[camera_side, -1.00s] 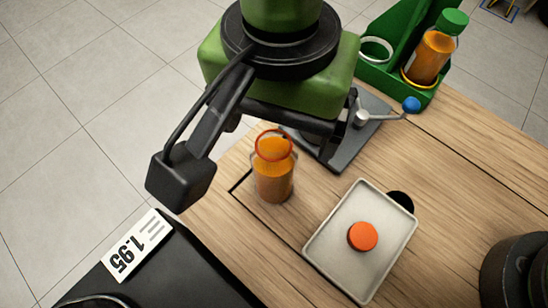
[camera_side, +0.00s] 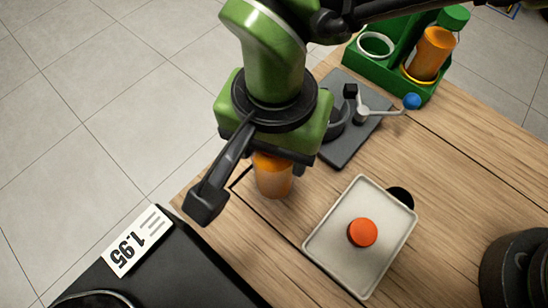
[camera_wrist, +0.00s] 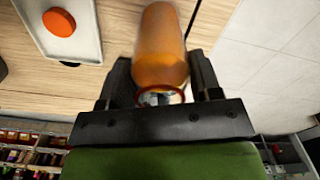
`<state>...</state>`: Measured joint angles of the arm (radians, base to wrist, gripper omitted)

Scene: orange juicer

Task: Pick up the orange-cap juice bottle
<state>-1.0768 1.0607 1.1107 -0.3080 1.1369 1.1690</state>
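The bottle of orange juice (camera_side: 273,180) stands upright on the wooden table, near its left edge. Its mouth has an orange ring and no cap on it, seen in the wrist view. An orange cap (camera_side: 362,232) lies on the pale tray (camera_side: 335,265) to its right; the cap also shows in the wrist view (camera_wrist: 59,22). My gripper (camera_side: 285,165) is low over the bottle and hides its top in the side view. In the wrist view the bottle (camera_wrist: 161,50) sits between the two fingers of my gripper (camera_wrist: 160,75), which look open around its upper part.
A green holder (camera_side: 385,72) with a green-capped juice bottle (camera_side: 430,55) stands at the back. A grey plate with a blue-knobbed lever (camera_side: 411,101) lies behind the bottle. A black scale-like surface with a price label (camera_side: 136,242) is at front left. A dark round object (camera_side: 520,270) is at right.

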